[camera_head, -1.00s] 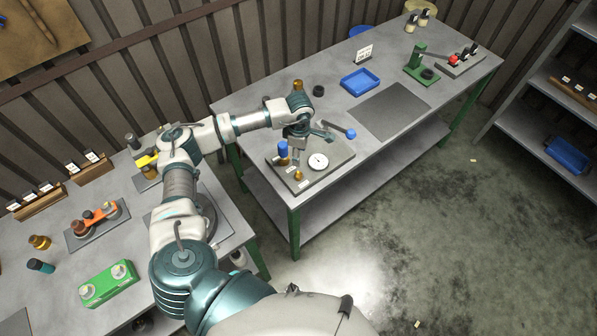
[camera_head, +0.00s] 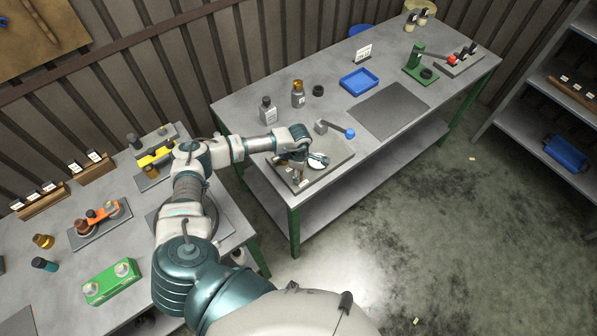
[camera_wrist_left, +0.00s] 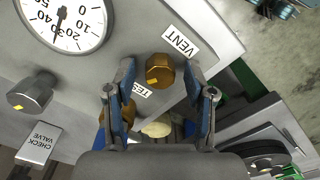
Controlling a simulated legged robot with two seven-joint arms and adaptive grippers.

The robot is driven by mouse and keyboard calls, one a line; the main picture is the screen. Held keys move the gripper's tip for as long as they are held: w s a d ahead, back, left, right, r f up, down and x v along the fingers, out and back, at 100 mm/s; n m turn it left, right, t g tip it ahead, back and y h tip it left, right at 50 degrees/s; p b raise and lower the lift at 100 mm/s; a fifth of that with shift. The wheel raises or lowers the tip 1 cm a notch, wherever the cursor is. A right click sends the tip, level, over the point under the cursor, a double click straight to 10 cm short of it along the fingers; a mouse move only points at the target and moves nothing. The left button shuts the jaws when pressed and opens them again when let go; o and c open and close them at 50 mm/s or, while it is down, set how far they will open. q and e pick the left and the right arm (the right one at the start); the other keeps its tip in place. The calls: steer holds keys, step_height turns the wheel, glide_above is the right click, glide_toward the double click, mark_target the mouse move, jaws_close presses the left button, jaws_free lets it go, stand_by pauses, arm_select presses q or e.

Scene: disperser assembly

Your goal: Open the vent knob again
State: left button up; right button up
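The brass vent knob (camera_wrist_left: 159,70) has a yellow mark and sits on the grey panel beside the white VENT label (camera_wrist_left: 181,41) in the left wrist view. My left gripper (camera_wrist_left: 160,79) is open, with one finger on each side of the knob and a visible gap on both sides. In the head view the left gripper (camera_head: 297,166) is low over the grey panel (camera_head: 334,164) and hides the vent knob. My right gripper is in neither view.
The panel carries a round gauge (camera_wrist_left: 62,21), a grey knob (camera_wrist_left: 31,92) and a brass part (camera_wrist_left: 121,116) beside the TEST label. A blue tray (camera_head: 359,80) lies further right.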

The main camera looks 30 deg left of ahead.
arm_select(q)
jaws_close()
steer(key=shift+n, duration=0.3)
steer(key=n, duration=0.3)
steer(key=shift+a+n+b, duration=0.1)
steer(key=shift+n+b, duration=0.2)
steer(key=shift+b, duration=0.05)
steer(key=n, duration=1)
steer(key=shift+n, duration=0.4)
steer(key=n, duration=0.3)
steer(key=shift+n, duration=0.3)
steer(key=shift+n+p, duration=0.55)
steer(key=shift+n, duration=1.05)
